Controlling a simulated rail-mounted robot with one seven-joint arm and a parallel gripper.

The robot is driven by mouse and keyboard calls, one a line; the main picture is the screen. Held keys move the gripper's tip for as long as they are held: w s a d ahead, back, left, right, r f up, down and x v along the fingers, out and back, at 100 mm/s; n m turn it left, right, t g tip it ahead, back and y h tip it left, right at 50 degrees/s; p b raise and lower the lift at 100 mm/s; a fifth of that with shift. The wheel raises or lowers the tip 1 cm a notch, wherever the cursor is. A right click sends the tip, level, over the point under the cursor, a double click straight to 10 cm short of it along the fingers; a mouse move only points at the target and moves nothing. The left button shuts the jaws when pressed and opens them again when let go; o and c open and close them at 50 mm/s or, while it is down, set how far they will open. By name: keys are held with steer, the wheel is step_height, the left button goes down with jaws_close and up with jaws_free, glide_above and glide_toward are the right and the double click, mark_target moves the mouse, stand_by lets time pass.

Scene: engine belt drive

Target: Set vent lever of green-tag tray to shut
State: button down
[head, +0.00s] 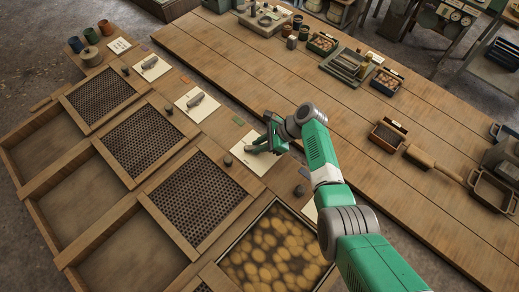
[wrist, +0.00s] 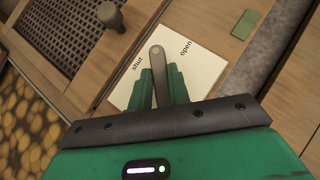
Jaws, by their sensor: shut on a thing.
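The green tag (head: 238,121) lies on the wooden bench edge beside a white card (head: 239,152). It also shows in the wrist view (wrist: 245,23). In the wrist view, the card (wrist: 203,65) reads "shut" on the left and "open" on the right. The grey vent lever (wrist: 157,60) lies between these words, its rounded end showing and the rest hidden between my fingers. My gripper (wrist: 162,85) is shut on the lever, one finger on each side. In the head view, my gripper (head: 268,147) is over the card. The mesh-floored tray (head: 198,200) is left of the card.
A dark knob (head: 228,160) stands beside the card, close to my gripper. Two similar cards with levers (head: 196,100) (head: 151,63) lie farther up-left. A tray of yellow round pieces (head: 272,250) is nearer. The long table's middle is mostly clear.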

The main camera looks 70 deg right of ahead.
steer(key=n+g+y+b, duration=0.1)
steer(key=n+b, duration=0.1)
steer(key=b, duration=0.1)
steer(key=n+y+b, duration=0.1)
steer(key=b, duration=0.2)
steer(key=f+n+g+y+b, duration=0.1)
steer(key=n+b, duration=0.1)
steer(key=b, duration=0.2)
steer(key=shift+w+d+n+g, duration=0.2)
steer(key=shift+d+n+g, duration=0.1)
steer(key=n+g+y+b, duration=0.1)
steer(key=n+b, duration=0.1)
steer(key=b, duration=0.4)
steer(key=shift+n+g+y, duration=0.3)
steer(key=shift+g, duration=0.1)
steer(key=n+b, duration=0.1)
steer(key=b, duration=0.2)
steer(key=shift+w+r+g, duration=0.1)
steer(key=shift+r+g, duration=0.2)
steer(key=shift+g, duration=0.1)
steer(key=shift+r, duration=0.15)
steer(key=c, duration=1.3)
jaws_free()
steer(key=shift+r, duration=0.1)
